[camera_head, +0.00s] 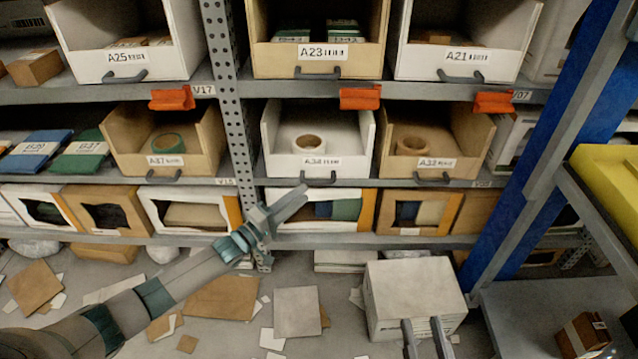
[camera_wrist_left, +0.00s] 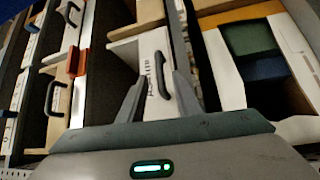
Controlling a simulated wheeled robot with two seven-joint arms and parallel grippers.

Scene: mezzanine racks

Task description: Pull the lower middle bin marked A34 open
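The bin marked A34 (camera_head: 286,140) is white, sits in the middle of the lower bin row and holds a tan tape roll (camera_head: 309,144). Its dark handle (camera_head: 319,180) is on the front, below the label. It looks pushed in level with its neighbours. My left gripper (camera_head: 303,193) is just in front of and slightly below-left of the handle. In the left wrist view its two fingers are apart, with the handle (camera_wrist_left: 158,74) showing between and beyond them; contact cannot be told. My right gripper (camera_head: 426,336) is low at the bottom edge, fingers apart, empty.
Tan bins A37 (camera_head: 195,163) and A32 (camera_head: 470,160) flank it. Orange shelf tags (camera_head: 360,98) hang above. Open boxes (camera_head: 340,208) fill the shelf below. A perforated post (camera_head: 228,90) stands left. A white box (camera_head: 415,285) and scattered cardboard lie on the floor; a blue post (camera_head: 545,150) rises right.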

